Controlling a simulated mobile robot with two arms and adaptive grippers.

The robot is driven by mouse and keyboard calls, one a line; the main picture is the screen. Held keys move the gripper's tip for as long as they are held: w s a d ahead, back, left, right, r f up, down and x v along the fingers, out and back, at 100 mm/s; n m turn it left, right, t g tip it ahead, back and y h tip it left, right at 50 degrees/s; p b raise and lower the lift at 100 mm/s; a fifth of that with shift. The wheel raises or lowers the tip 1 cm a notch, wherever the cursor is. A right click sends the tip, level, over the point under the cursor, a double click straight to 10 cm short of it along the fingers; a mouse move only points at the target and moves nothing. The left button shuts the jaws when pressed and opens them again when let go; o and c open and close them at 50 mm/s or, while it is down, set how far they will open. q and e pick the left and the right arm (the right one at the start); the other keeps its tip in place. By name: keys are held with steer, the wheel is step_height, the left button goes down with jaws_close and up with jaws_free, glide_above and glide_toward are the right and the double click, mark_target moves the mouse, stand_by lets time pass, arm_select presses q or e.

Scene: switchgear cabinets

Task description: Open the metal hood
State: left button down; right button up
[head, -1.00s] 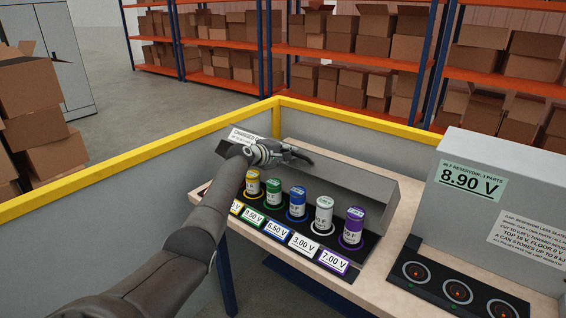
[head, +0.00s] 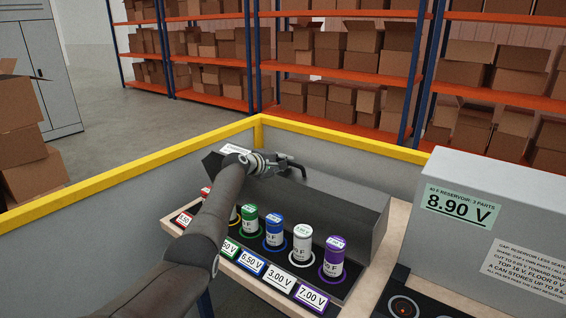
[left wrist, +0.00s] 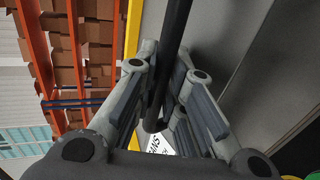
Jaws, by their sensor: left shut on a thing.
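The metal hood (head: 335,205) is a long dark grey cover on the bench, standing tilted up behind a row of coloured cans, which show uncovered in front of it. Its black bar handle (left wrist: 176,40) runs between my fingers in the left wrist view. My left gripper (head: 292,166) is at the hood's upper edge, left of its middle, and shut on the handle. The left wrist view shows the fingers (left wrist: 160,105) on both sides of the bar. My left arm hides part of the hood's left end and some cans. My right gripper is not in view.
The cans, such as the purple one (head: 333,257), stand close in front of the hood, with voltage labels (head: 312,297) before them. A grey reservoir box (head: 470,220) reading 8.90 V stands at the right. A yellow-topped barrier (head: 340,140) runs behind the bench.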

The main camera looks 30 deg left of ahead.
arm_select(q)
steer(key=c, duration=1.5)
jaws_free()
steer(key=shift+s, duration=0.1)
steer(key=shift+f, duration=0.1)
steer(key=shift+v, duration=1.1)
steer(key=v, duration=1)
steer(key=shift+r, duration=0.25)
